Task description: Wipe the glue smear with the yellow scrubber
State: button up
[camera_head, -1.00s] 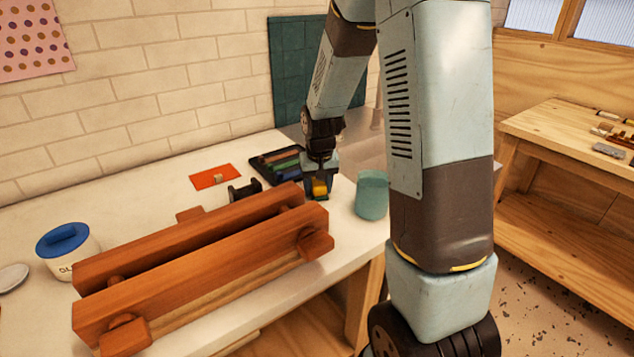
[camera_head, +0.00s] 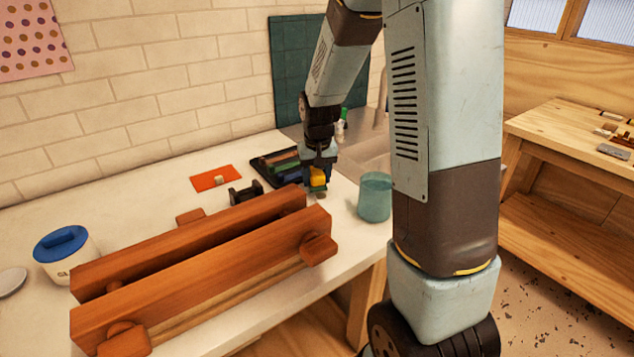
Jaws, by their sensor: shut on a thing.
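My gripper (camera_head: 318,168) is shut on the yellow scrubber (camera_head: 318,175). It holds the scrubber just above the white worktop, beyond the right end of the wooden clamp and left of the teal cup. A small dull patch (camera_head: 321,194) shows on the worktop below the scrubber; it may be the glue smear, but it is too small to tell. The scrubber's underside is partly hidden by the gripper and the angle of view.
The long wooden clamp (camera_head: 200,262) fills the front of the worktop. The teal cup (camera_head: 375,198) stands close on the right. A dark tray (camera_head: 262,167) with coloured rolls, a black holder (camera_head: 244,192) and an orange card (camera_head: 214,179) lie to the left. A blue-lidded jar (camera_head: 66,252) stands far left.

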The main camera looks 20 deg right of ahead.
aim_at(316, 170)
jog(key=shift+a+r, duration=0.1)
jog(key=shift+r, duration=2.5)
